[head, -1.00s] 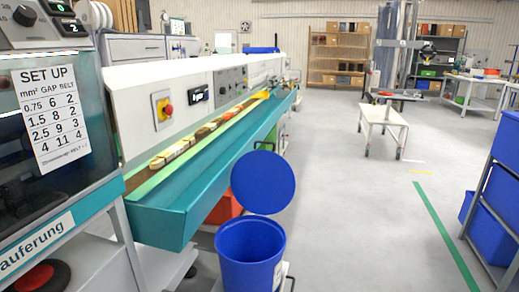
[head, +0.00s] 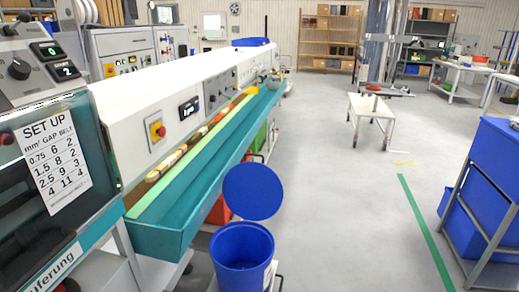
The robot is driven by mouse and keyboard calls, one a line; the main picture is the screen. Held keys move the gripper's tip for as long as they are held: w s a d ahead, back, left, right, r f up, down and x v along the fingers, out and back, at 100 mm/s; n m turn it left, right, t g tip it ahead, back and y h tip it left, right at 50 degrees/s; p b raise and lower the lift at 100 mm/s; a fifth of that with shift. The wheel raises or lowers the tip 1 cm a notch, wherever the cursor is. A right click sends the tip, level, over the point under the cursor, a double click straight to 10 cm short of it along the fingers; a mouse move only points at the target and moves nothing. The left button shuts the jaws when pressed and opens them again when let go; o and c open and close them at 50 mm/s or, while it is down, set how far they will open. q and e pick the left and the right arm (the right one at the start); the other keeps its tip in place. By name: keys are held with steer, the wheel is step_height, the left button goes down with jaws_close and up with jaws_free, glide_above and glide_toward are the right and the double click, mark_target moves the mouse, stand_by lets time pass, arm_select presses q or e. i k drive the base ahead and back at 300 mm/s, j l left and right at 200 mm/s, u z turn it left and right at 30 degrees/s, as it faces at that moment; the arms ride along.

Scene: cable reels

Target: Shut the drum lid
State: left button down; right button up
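The blue drum (head: 241,262) stands open at the bottom middle of the head view, just right of the machine's end. Its round blue lid (head: 252,192) is raised upright above and behind the drum's rim, so the drum's inside shows. Neither of my grippers is in the head view, and nothing is seen touching the lid.
A long machine with a teal trough (head: 190,205) runs along the left, close beside the drum. A rack with blue bins (head: 490,165) stands at the right. A white cart (head: 370,108) stands farther back. The grey floor (head: 345,215) between is clear.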

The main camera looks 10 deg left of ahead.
mark_target(252, 190)
steer(key=i+l+u, duration=0.15)
steer(key=i+l, duration=0.4)
steer(key=i+l+u, duration=0.15)
steer(key=i+l, duration=0.4)
steer(key=i+l+u, duration=0.15)
steer(key=i+l, duration=0.3)
steer(key=l, duration=0.3)
